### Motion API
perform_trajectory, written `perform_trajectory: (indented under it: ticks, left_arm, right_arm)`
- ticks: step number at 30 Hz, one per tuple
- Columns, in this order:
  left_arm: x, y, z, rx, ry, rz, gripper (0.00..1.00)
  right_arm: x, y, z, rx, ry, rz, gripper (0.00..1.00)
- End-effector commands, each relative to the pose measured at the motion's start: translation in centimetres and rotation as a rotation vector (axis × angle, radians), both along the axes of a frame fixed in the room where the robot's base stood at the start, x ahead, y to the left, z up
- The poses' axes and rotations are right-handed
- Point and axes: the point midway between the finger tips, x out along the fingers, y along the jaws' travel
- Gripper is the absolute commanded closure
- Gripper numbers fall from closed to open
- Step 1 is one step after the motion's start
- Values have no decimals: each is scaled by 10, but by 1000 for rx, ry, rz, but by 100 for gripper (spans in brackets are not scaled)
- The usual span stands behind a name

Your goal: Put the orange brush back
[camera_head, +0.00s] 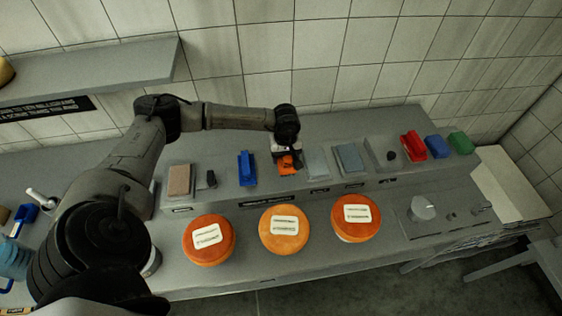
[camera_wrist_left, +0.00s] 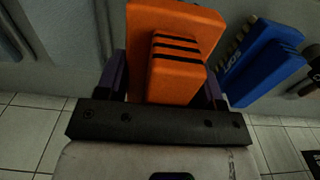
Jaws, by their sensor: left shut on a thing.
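The orange brush (camera_head: 287,166) is at the raised grey ledge at the back, between a blue brush and a grey block. My left gripper (camera_head: 287,155) is over it from above. In the left wrist view the orange brush (camera_wrist_left: 175,50) fills the space between the two fingers of my left gripper (camera_wrist_left: 165,85), and its ribbed handle faces the camera. The gripper is shut on it. I cannot tell whether the brush touches the ledge. My right gripper is not in view.
A blue brush (camera_head: 247,168) stands close left of the orange one, also in the wrist view (camera_wrist_left: 262,62). Grey blocks (camera_head: 317,163) sit to the right, then red (camera_head: 413,146), blue (camera_head: 437,146) and green (camera_head: 460,142) brushes. Cheese wheels (camera_head: 284,241) line the front counter.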

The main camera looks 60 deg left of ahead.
Motion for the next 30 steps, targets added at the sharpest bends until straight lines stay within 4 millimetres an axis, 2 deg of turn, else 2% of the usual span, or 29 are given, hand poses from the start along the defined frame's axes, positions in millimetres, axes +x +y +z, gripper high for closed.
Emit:
perform_trajectory:
  ticks: [4, 11, 21, 30]
  left_arm:
    - [-6, 11, -7, 0, 1, 0, 57]
    - [-8, 14, -14, -1, 0, -2, 57]
    - [-8, 14, -50, -1, 0, -1, 57]
    - [-8, 14, -52, 0, -1, -2, 57]
  right_arm:
    - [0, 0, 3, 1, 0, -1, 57]
    - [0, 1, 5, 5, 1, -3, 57]
    - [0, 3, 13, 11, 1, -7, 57]
    - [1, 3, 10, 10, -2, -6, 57]
